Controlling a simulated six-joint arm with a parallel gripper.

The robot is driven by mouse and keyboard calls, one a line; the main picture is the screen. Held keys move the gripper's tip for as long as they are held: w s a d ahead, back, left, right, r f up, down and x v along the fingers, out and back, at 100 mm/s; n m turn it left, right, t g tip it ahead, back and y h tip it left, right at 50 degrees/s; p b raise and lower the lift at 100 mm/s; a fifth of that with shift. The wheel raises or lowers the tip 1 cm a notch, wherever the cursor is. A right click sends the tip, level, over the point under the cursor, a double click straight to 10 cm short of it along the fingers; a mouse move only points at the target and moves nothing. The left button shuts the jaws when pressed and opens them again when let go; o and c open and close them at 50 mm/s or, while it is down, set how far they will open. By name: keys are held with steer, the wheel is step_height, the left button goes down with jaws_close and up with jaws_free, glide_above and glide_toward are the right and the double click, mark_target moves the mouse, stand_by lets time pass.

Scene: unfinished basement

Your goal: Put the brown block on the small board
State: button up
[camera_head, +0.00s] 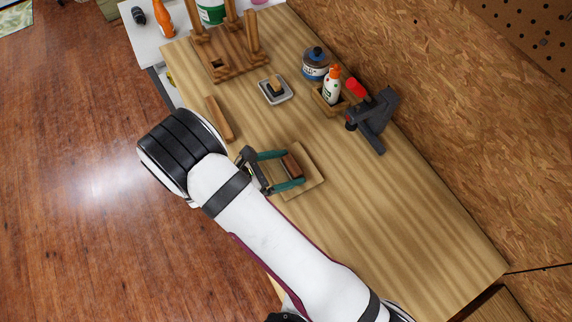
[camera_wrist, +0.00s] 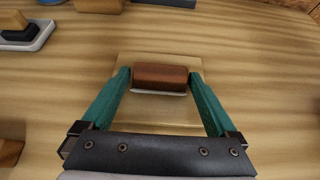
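The brown block (camera_wrist: 160,76) is a small reddish-brown block with a pale strip along its lower edge. It lies level over the small board (camera_wrist: 160,118), a pale, thin, square piece of wood on the workbench. In the head view the block (camera_head: 293,165) is over the middle of the board (camera_head: 311,187). I cannot tell whether the block's underside touches the board. My gripper hides the board's near left part.
A wooden bar (camera_head: 219,119), a grey tray with a block (camera_head: 275,90), a white bottle (camera_head: 332,88) in a wooden holder, a blue-grey tin (camera_head: 316,64) and a dark clamp (camera_head: 372,121) stand around. A wooden rack (camera_head: 230,52) is farther back. The bench's right front is clear.

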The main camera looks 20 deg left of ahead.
steer(key=shift+r, duration=0.1)
steer(key=v, duration=1.2)
steer(key=shift+s, duration=0.1)
steer(key=s+d+r+m+g+y, duration=0.1)
steer(key=d+r+m+g+y, duration=0.1)
steer(key=d+r+m+g, duration=0.6)
steer(key=s+d+r+m+g+y, duration=0.15)
steer(key=d+r+m, duration=0.35)
steer(key=d+m, duration=0.7)
steer(key=s+d+r+m+y, duration=0.2)
steer(key=s+m+y, duration=0.5)
steer(key=m, duration=0.5)
steer(key=shift+d+m+t, duration=0.3)
steer(key=shift+d+t, duration=0.05)
steer(key=shift+d, duration=0.4)
